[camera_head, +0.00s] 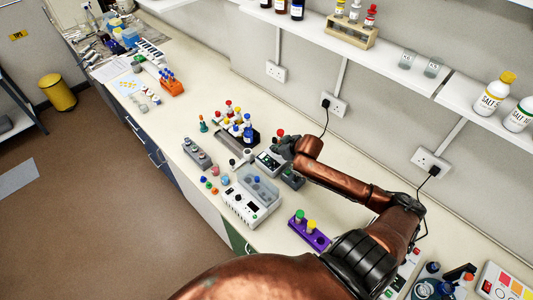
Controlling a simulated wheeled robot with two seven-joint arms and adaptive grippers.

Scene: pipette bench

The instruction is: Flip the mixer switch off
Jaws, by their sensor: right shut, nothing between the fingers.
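My right arm comes in from the lower right, and its dark gripper (284,147) is shut with nothing held. It hovers at or just over a small grey and white device (268,161) with a dark panel, which looks like the mixer. I cannot tell whether the fingers touch it. The switch is too small or hidden to make out, so its position cannot be told. My left gripper is not in view.
A white instrument with a clear-lidded tub (247,203) stands in front of the device. A dark rack of bottles (237,133) is behind left. A purple rack (308,233) stands nearer, and a grey block (197,154) lies left. The wall shelf (400,62) overhangs the right.

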